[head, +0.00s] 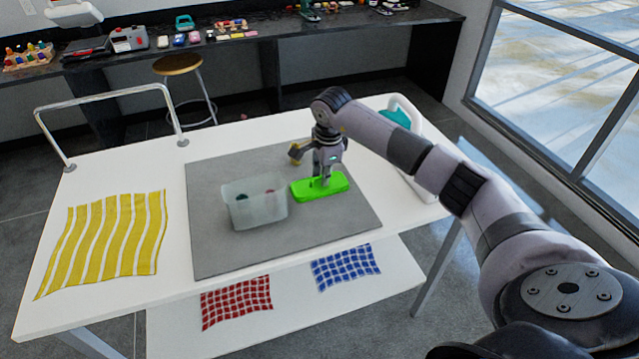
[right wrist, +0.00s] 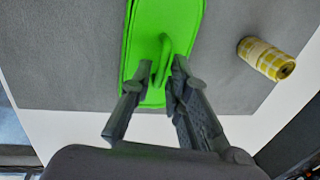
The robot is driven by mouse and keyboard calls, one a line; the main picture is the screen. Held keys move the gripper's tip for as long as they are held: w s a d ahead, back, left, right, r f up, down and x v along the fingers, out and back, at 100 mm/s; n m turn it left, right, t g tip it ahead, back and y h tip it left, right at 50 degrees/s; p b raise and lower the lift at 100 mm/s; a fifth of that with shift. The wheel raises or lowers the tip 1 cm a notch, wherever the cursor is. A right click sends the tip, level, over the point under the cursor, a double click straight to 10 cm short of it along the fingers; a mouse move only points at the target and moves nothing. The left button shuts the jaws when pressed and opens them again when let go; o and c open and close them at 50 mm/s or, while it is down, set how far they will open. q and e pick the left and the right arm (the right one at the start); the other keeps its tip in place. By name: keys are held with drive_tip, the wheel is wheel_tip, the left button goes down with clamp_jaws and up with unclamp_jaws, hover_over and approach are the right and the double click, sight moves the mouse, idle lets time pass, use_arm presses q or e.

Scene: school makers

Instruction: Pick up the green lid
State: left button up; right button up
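The bright green lid (head: 321,188) lies flat on the grey mat, just right of a translucent bin (head: 256,204). My right gripper (head: 324,178) is directly over the lid, pointing down at it. In the right wrist view the lid (right wrist: 150,25) has a raised green loop handle (right wrist: 161,62) near its close end. The fingers of my right gripper (right wrist: 157,75) are apart, one on each side of the handle, with a gap visible. Whether the fingertips touch the lid is hard to tell. My left gripper is not in view.
A yellow-checked roll (right wrist: 266,58) lies beside the lid on the mat (head: 212,180). The bin holds small dark and red items. A white and teal object (head: 403,112) stands behind my right arm. A yellow striped cloth (head: 105,240) and a metal rail (head: 105,97) are on the left.

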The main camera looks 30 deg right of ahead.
clamp_jaws()
